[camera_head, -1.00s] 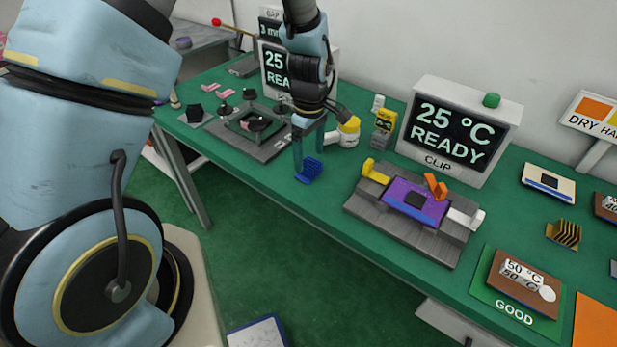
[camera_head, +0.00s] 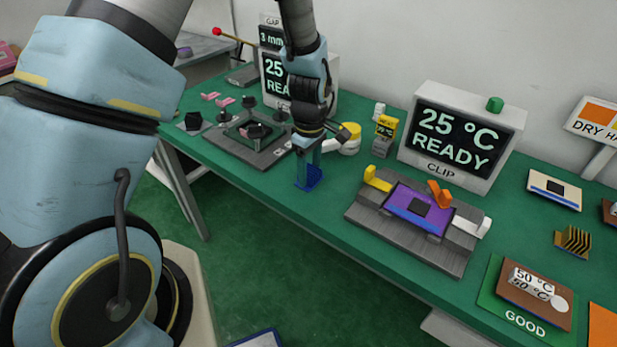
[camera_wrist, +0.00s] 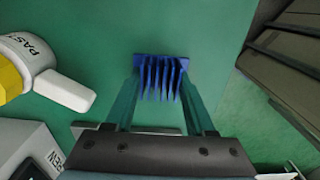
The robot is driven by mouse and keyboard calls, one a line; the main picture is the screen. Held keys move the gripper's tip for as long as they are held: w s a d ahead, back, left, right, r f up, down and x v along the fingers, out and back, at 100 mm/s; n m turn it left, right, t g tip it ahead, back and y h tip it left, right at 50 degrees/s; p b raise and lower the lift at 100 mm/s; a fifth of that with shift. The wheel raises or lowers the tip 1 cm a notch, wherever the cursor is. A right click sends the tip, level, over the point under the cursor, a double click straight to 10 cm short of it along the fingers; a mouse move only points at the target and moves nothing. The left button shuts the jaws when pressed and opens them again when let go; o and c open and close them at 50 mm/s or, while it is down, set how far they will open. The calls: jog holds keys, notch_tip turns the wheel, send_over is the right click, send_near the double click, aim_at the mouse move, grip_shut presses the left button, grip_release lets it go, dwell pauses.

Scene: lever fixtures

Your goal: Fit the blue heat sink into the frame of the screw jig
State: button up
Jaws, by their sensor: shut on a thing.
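The blue heat sink (camera_head: 314,177) is held between the fingers of my gripper (camera_head: 304,178), by the front edge of the green table. In the wrist view my gripper (camera_wrist: 161,84) has one finger on each side of the finned heat sink (camera_wrist: 160,72). Its height above the table is hard to tell. The screw jig (camera_head: 262,160) is the grey fixture left of my gripper in the head view, with a dark frame on top. A dark block sits in its middle.
The clip jig (camera_head: 365,213) holds a purple board (camera_head: 405,196) farther right. A display box (camera_head: 268,75) stands behind my arm, and another (camera_head: 470,105) behind the clip jig.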

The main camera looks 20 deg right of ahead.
aim_at(310, 171)
jog(key=c, duration=0.6)
notch_tip(310, 171, up, 8)
jog(key=p, duration=0.6)
jog(key=shift+c, duration=0.2)
